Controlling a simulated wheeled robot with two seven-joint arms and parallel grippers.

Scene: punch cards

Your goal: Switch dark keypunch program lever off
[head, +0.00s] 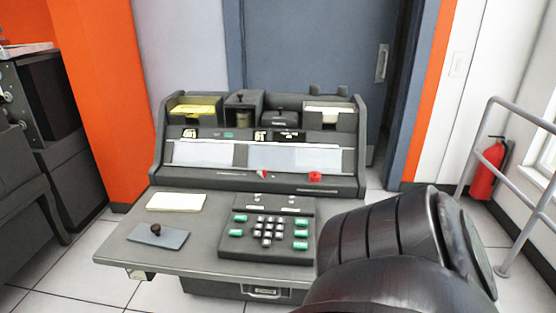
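The dark keypunch (120,249) stands in the middle of the head view, with a sloped upper panel and a flat desk. A small lever-like part with a red tip (264,174) sits at the foot of the upper panel. A red knob (315,176) is to its right. I cannot tell for sure which is the program lever, or its position. A black keypad (267,228) with green and white keys lies on the desk. My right arm covers the desk's right side. Neither gripper is in view.
White cards (176,202) and a grey plate with a dark knob (158,236) lie on the desk's left. Another dark machine (50,120) stands at far left. A metal railing (520,215) and a fire extinguisher (487,170) are at right. Floor shows between the machines.

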